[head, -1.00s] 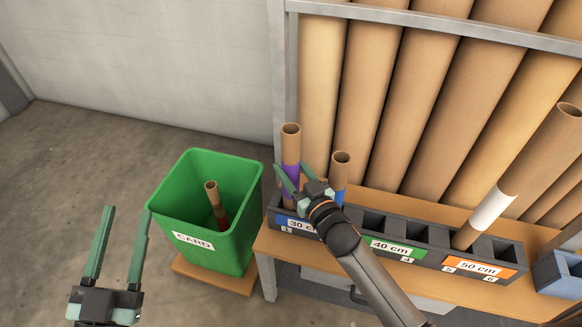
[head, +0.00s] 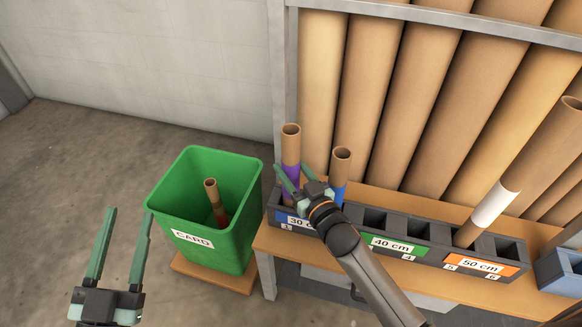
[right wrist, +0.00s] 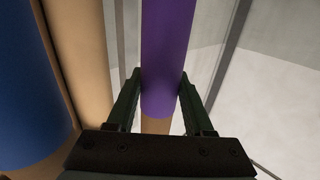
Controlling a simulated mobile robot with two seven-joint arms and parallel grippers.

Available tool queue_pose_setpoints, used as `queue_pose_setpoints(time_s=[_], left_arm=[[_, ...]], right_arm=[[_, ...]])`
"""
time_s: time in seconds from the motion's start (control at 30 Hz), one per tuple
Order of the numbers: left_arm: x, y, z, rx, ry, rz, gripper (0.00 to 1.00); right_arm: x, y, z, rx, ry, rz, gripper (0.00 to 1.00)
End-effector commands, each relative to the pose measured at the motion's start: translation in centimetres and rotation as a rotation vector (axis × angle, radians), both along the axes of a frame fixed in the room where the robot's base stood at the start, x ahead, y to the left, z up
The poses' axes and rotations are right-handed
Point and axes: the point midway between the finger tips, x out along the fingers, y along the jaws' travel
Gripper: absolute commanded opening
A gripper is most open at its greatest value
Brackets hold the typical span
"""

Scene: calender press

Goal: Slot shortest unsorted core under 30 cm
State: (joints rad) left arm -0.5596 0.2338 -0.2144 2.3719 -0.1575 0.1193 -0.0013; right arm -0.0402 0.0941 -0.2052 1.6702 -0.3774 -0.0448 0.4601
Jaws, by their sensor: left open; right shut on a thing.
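A brown core with a purple band (head: 291,155) stands upright in the leftmost slot of the rack, by the blue 30 cm label (head: 297,222). My right gripper (head: 289,180) is shut on this core; in the right wrist view the purple band (right wrist: 168,60) is between its fingers. A core with a blue band (head: 341,170) stands in the slot beside it, partly behind my gripper. A core with a white band (head: 492,207) leans in the 50 cm section. A core with a red band (head: 215,203) is in the green CARD bin. My left gripper (head: 119,245) is open and empty.
The slotted rack (head: 433,259) also has a green 40 cm label, with empty slots there. The green bin (head: 249,210) stands left of the bench. Large brown rolls (head: 368,95) stand behind the rack. A blue box (head: 560,270) is at the right edge.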

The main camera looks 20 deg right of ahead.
Motion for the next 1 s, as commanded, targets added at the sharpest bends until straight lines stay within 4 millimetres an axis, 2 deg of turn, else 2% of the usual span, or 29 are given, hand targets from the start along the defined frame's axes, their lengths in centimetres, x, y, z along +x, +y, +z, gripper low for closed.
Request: queue_pose_setpoints(time_s=[1.0], left_arm=[[0.0, 0.0, -1.9, -0.001, -0.001, 0.001, 0.50]], right_arm=[[0.0, 0.0, -2.6, 0.001, -0.001, 0.000, 0.00]])
